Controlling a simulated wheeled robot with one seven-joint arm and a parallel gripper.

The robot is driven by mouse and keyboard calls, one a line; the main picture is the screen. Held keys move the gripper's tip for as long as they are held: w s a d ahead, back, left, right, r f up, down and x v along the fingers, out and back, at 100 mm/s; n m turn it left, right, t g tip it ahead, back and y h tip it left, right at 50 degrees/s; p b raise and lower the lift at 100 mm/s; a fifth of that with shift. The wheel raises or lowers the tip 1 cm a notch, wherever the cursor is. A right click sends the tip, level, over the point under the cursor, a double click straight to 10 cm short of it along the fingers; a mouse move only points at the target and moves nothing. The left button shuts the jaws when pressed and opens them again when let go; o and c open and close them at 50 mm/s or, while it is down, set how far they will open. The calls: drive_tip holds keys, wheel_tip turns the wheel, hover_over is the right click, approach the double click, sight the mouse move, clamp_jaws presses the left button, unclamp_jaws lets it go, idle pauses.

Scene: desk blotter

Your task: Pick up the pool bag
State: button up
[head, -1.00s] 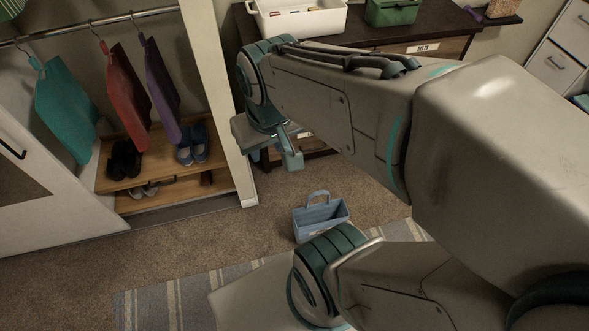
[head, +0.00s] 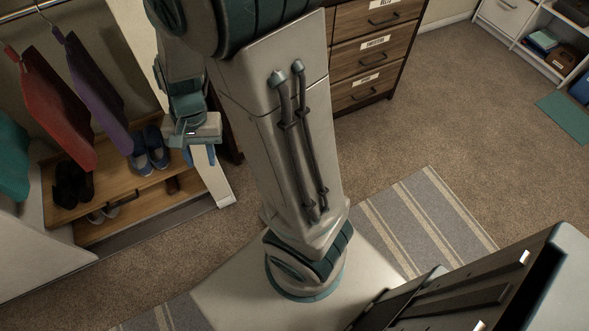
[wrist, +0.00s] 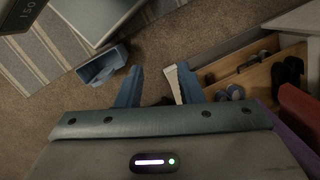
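In the head view my gripper (head: 200,154) hangs near the closet post, above the floor.
A wooden shoe shelf (head: 150,185) with shoes stands left, under hanging red and purple garments (head: 97,90). A dresser (head: 375,50) with labelled drawers stands behind my arm. A striped rug (head: 425,220) lies on the carpet. Open carpet (head: 430,115) lies to the right.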

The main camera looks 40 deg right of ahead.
wheel_tip(320, 180, down, 29)
drive_tip(key=w+d+m+g+h+b, duration=0.1)
drive_tip(key=d+m+g+h+b, duration=0.2)
drive_tip(key=m+b, duration=0.6)
drive_tip(key=shift+s+d+f+m+t+h+b, duration=0.2)
drive_tip(key=shift+d+f+m+h+b, duration=0.85)
drive_tip(key=shift+d+f+b, duration=2.6)
drive_tip(key=shift+w+d+f+m+t+h+b, duration=0.1)
drive_tip(key=shift+d+f+m+t+h+b, duration=0.35)
drive_tip(key=shift+d+f+h+b, duration=3.05)
drive_tip(key=shift+s+d+f+m+t+y+b, duration=0.15)
drive_tip(key=shift+d+f+m+y+b, duration=0.95)
drive_tip(key=shift+d+f, duration=5.1)
drive_tip(key=shift+h, duration=0.35)
drive_tip(key=a+f, duration=0.3)
drive_tip(key=shift+a+f, duration=0.3)
drive_tip(key=shift+f, duration=0.05)
clamp_jaws()
